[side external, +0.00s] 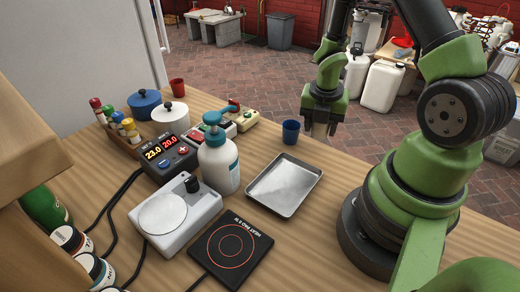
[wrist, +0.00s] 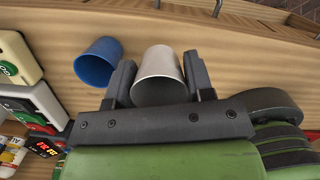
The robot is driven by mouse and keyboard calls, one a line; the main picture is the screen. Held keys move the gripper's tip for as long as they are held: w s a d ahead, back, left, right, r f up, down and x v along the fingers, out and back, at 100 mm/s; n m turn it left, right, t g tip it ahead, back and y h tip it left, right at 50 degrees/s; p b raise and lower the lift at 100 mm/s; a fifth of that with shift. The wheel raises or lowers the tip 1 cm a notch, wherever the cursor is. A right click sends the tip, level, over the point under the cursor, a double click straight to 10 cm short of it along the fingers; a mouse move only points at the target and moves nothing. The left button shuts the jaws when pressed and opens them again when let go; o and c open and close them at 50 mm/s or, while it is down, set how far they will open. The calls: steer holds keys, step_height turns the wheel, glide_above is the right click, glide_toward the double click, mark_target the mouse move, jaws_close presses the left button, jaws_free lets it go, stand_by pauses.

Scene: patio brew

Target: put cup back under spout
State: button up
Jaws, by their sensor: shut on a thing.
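My gripper (side external: 320,122) is shut on a pale off-white cup. In the wrist view the cup (wrist: 158,72) sits between the two dark fingers (wrist: 160,66), its open mouth visible. In the side view the gripper points down above the far right part of the table, and the cup is mostly hidden by the fingers. A blue cup (side external: 290,131) stands close by on its left; it also shows in the wrist view (wrist: 98,62). A white pump bottle (side external: 219,165) with a teal spouted head (side external: 213,121) stands farther left. I cannot tell which spout the task means.
A metal tray (side external: 284,186) lies in front of the blue cup. A red cup (side external: 177,86) and lidded pots (side external: 145,103) stand at the back.

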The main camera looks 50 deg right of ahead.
steer(key=shift+w+d+r+m, duration=0.2)
steer(key=shift+d+m, duration=0.2)
steer(key=shift+m, duration=0.2)
steer(key=shift+w+d+r+m, duration=0.1)
steer(key=shift+w+d+m, duration=0.1)
steer(key=shift+d+m, duration=0.3)
steer(key=shift+w+d+r+m, duration=0.2)
steer(key=shift+w+m, duration=0.15)
steer(key=shift+m, duration=0.15)
steer(key=shift+w+d+r+m, duration=0.1)
steer(key=shift+w+r+m, duration=0.15)
steer(key=shift+m, duration=0.25)
steer(key=w+a+r+m, duration=0.2)
steer(key=w+m, duration=0.2)
steer(key=w, duration=0.1)
step_height(320, 180, up, 2)
steer(key=m+g, duration=0.1)
steer(key=m, duration=0.4)
glide_above(262, 150)
steer(key=shift+y, duration=0.4)
steer(key=f, duration=0.9)
steer(key=shift+w+a, duration=0.15)
steer(key=shift+a, duration=0.05)
steer(key=shift+f, duration=0.15)
steer(key=shift+f, duration=0.15)
steer(key=o, duration=1)
